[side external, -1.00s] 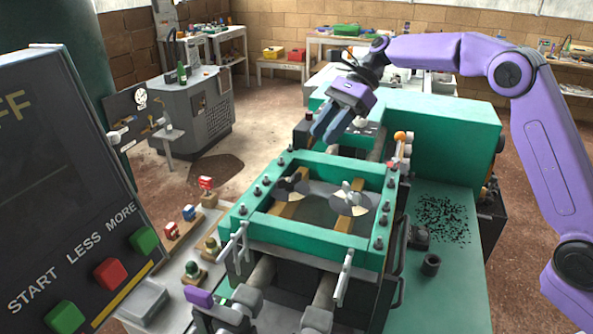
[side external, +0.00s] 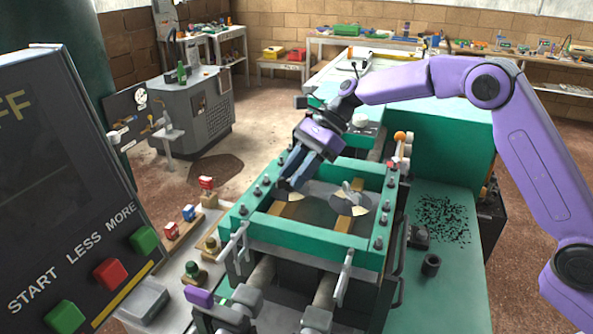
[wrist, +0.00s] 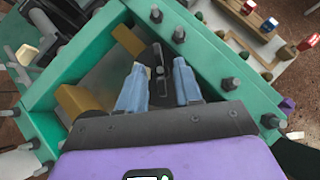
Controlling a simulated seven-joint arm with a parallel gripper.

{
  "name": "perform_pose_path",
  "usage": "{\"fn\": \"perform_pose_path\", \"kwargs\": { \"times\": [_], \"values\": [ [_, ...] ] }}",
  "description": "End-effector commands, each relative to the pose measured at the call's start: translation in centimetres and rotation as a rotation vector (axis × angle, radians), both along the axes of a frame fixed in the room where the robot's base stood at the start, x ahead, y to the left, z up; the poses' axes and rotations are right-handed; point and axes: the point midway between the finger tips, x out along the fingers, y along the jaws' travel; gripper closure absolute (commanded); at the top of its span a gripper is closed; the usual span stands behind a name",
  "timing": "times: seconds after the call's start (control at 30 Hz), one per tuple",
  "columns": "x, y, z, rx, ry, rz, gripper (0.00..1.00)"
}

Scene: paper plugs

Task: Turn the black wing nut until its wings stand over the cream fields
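The black wing nut (wrist: 161,72) shows in the wrist view between my fingertips, its wings running roughly up and down the picture. In the side external view my fingers hide it. Its disc (side external: 292,197) shows partly below my fingers, with a cream patch in sight. My gripper (side external: 288,184) points down at this left disc. In the wrist view my gripper (wrist: 158,70) is open, with one blue finger on each side of the nut and gaps visible. I cannot tell whether the fingertips are level with the wings.
A pale wing nut (side external: 352,190) stands on a second disc with cream fields to the right. A green frame (side external: 310,233) with several upright bolts surrounds both discs. A control panel (side external: 70,200) stands at the left.

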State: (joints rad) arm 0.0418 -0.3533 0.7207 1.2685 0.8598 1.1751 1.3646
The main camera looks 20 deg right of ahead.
Motion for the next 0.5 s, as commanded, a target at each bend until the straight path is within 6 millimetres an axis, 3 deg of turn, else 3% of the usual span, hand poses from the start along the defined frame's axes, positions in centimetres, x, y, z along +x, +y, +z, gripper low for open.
{"fn": "perform_pose_path", "kwargs": {
  "times": [0.03,0.07,0.13,0.17,0.5],
  "values": [
    [0.0,-0.01,0.01,0.0,0.0,0.0,0.66],
    [0.0,-0.01,0.01,0.0,0.0,0.0,0.72],
    [0.0,-0.02,0.02,0.0,0.0,0.0,0.95],
    [0.0,-0.02,0.02,0.0,0.0,0.0,1.0],
    [0.1,-0.06,0.03,-0.001,0.0,0.025,1.0]
  ]
}}
